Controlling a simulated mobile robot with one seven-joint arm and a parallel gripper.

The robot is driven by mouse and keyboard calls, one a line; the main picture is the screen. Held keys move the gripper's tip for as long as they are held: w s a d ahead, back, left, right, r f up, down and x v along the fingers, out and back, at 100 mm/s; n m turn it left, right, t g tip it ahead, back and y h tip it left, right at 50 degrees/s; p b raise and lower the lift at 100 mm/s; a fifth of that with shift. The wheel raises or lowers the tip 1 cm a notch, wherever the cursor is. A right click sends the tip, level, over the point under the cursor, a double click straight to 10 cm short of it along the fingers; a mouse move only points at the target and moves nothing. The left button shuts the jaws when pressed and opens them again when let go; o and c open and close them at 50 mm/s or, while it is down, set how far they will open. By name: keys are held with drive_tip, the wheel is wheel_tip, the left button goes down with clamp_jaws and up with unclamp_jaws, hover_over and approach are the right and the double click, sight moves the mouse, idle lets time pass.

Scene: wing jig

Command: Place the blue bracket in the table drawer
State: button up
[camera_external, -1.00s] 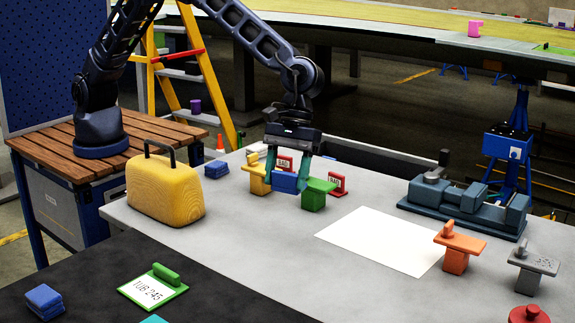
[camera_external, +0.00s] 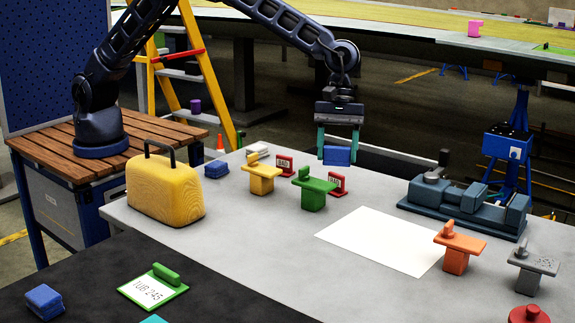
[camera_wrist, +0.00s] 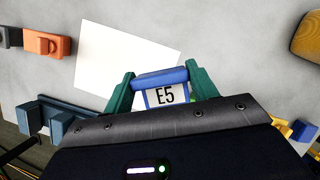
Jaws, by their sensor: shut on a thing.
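The blue bracket (camera_external: 337,156) hangs between the green fingers of my gripper (camera_external: 338,147), which is shut on it. In the wrist view the bracket (camera_wrist: 160,77) spans the two fingers, with a white "E5" label (camera_wrist: 166,97) facing the camera. The table drawer (camera_external: 385,163) appears as a dark, open box along the far edge of the grey table (camera_external: 270,235). My gripper is raised near the drawer's left part. Bracket and gripper hide part of the drawer, and I cannot tell their exact height over it.
Green (camera_external: 314,190) and yellow (camera_external: 261,178) brackets and red signs (camera_external: 338,184) stand near the drawer. A vise (camera_external: 465,205) is to the right, a white sheet (camera_external: 380,240) in the middle. A yellow case (camera_external: 165,193) stands left. Orange (camera_external: 457,248) and grey brackets stand front right.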

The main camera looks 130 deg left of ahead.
drive_tip(key=s+a+f+n+t+y, duration=0.1)
drive_tip(key=s+a+f+n, duration=0.15)
drive_tip(key=a, duration=1.25)
drive_tip(key=s+a+f+n+y, duration=0.1)
drive_tip(key=a+f+n, duration=0.25)
drive_tip(key=a, duration=1.05)
drive_tip(key=s+a+f+n+t+y, duration=0.1)
drive_tip(key=s+a+f+n, duration=0.15)
drive_tip(key=a, duration=1.25)
drive_tip(key=s+a+f+n+y, duration=0.15)
drive_tip(key=s+a, duration=0.25)
drive_tip(key=a, duration=0.4)
drive_tip(key=s+a+f+n+h, duration=0.1)
drive_tip(key=s+a+n, duration=0.25)
drive_tip(key=a, duration=0.45)
drive_tip(key=shift+m+t+y, duration=0.25)
drive_tip(key=shift+m+t, duration=0.05)
drive_tip(key=shift+m, duration=0.15)
drive_tip(key=f, duration=1.9)
drive_tip(key=shift+s+f, duration=0.35)
drive_tip(key=shift+f, duration=0.1)
drive_tip(key=o, duration=1)
drive_tip(key=v, duration=1.2)
